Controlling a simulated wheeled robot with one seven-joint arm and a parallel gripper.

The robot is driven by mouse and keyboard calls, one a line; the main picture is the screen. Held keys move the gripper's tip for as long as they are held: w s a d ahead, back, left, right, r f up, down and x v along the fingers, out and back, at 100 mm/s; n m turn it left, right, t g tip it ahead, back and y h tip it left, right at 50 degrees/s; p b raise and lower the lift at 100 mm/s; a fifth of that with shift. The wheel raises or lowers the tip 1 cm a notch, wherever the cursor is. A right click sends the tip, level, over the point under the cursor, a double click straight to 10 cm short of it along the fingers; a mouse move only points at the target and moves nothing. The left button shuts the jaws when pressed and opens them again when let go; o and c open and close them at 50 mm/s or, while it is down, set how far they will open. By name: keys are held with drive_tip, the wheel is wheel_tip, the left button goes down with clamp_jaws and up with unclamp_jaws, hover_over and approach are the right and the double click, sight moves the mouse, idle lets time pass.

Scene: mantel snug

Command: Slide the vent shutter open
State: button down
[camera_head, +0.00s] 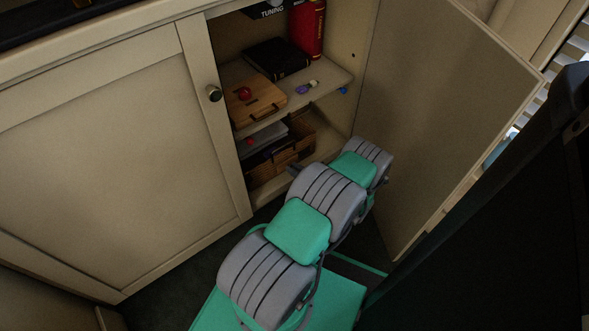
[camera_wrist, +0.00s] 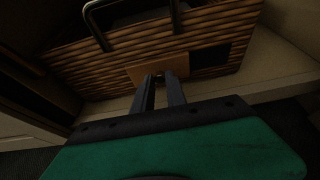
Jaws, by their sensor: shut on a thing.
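The vent shutter looks to be the small flat tan panel (camera_wrist: 174,65) on the front of a woven basket (camera_wrist: 110,70) in the wrist view. A dark rectangular opening (camera_wrist: 208,59) shows just right of the panel. My gripper (camera_wrist: 158,80) reaches the panel's lower middle, with its two dark fingers close together, shut on a small part of it. The fingertips hide that part. In the head view, the basket (camera_head: 299,147) stands on the cabinet's lower level, and my arm hides the shutter.
A cabinet shelf (camera_head: 328,88) above the basket holds a wooden board (camera_head: 262,108), a black book (camera_head: 278,59), a red binder (camera_head: 308,28) and small items. The open door (camera_head: 440,110) stands right of my arm. The left door (camera_head: 110,160) is closed.

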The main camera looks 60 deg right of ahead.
idle(0.4)
drive_tip(key=shift+w+a, duration=0.3)
drive_tip(key=shift+a, duration=0.3)
drive_tip(key=c, duration=1.3)
unclamp_jaws()
drive_tip(key=shift+c, duration=0.2)
drive_tip(key=p+v, duration=0.2)
drive_tip(key=v, duration=0.5)
drive_tip(key=shift+s+a+p, duration=0.2)
drive_tip(key=shift+s+p, duration=0.1)
drive_tip(key=shift+r, duration=0.1)
